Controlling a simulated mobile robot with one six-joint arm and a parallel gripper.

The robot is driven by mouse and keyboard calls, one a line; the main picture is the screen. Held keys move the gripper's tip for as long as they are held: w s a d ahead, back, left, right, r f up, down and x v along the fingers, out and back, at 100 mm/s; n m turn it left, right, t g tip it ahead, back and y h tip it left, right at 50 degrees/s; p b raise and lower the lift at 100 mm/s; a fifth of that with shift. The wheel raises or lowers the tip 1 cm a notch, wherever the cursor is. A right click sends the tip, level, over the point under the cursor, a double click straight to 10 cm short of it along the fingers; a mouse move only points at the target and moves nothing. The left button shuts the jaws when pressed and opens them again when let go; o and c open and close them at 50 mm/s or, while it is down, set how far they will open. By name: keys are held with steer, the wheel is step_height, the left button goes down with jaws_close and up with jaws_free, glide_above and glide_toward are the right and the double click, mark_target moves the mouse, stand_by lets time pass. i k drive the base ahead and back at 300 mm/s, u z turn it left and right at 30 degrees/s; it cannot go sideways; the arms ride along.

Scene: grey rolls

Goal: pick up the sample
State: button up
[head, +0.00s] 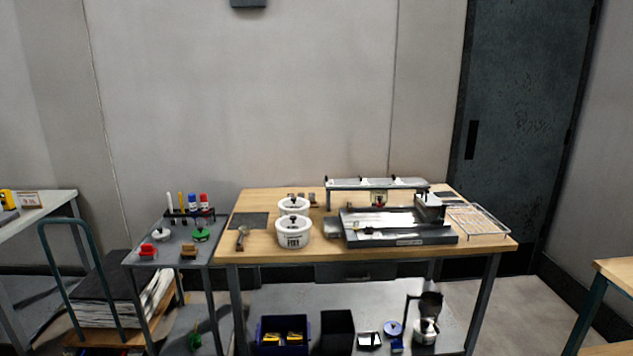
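I cannot tell which thing is the sample; nothing in the head view is clearly marked as one. A wooden workbench (370,249) stands in the middle. On it are two white lidded tubs (292,237), one behind the other, and a grey metal machine (400,236) with a flat bed. A dark flat plate (248,220) lies at the bench's left, with a brown-handled tool (241,238) in front of it. A few small brown pieces (302,198) sit at the back edge. My gripper is not in view.
A grey side table (172,252) with several small coloured items adjoins the bench's left. A cart (105,335) with stacked sheets stands farther left. A wire rack (480,221) lies at the bench's right end. Another table (615,268) is at right.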

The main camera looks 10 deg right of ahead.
mark_target(330, 183)
steer(key=u, duration=0.15)
steer(key=i, duration=1.45)
steer(key=z, duration=0.7)
steer(key=i, duration=0.3)
steer(key=z, duration=0.2)
